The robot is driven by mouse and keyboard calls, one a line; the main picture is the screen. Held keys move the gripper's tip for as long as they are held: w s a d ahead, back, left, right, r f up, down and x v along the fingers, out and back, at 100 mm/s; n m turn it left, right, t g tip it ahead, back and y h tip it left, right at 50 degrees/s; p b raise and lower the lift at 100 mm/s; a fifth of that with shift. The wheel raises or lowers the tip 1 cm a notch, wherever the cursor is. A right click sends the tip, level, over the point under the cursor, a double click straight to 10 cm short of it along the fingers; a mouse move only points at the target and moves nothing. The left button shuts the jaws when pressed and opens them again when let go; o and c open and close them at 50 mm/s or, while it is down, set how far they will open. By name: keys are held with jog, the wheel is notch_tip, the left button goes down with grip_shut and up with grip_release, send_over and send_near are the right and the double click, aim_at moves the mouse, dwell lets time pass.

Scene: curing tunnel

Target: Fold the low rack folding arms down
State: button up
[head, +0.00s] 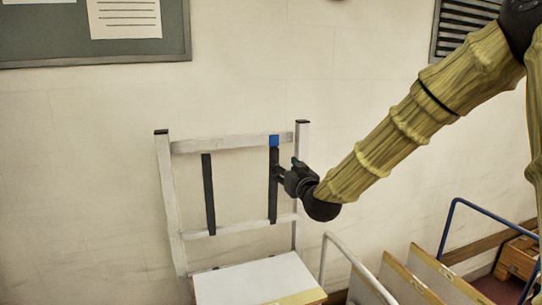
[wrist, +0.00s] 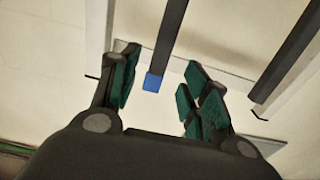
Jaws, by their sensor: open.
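The low rack (head: 166,200) is a pale upright frame against the wall. Two dark folding arms stand upright across its rails: a plain left one (head: 209,195) and a right one (head: 273,200) with a blue tip (head: 274,141). My gripper (head: 281,172) is at the right arm, below its blue tip, in the head view. In the wrist view my gripper (wrist: 160,65) is open, and the blue-tipped arm (wrist: 170,35) shows between its fingers. Whether the fingers touch it cannot be told. The other dark arm (wrist: 290,55) shows at the right of the wrist view.
A white board or box top (head: 245,281) lies at the rack's foot. A pale rail (head: 355,262), leaning panels (head: 440,278) and a blue tube frame (head: 490,212) stand at lower right. A wooden crate (head: 518,258) is at far right. A notice board (head: 50,40) hangs upper left.

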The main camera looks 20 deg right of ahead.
aim_at(276, 158)
jog(key=w+p, duration=0.2)
jog(key=w, duration=0.1)
jog(key=w+p, duration=0.1)
jog(key=w, duration=0.3)
jog(key=shift+w+a+r+p, duration=0.15)
jog(key=shift+w+r+p, duration=0.05)
jog(key=shift+p, duration=0.2)
jog(key=shift+w+f+p, duration=0.15)
jog(key=shift+w+p, duration=0.4)
jog(key=shift+w, duration=0.8)
jog(key=shift+a, duration=0.1)
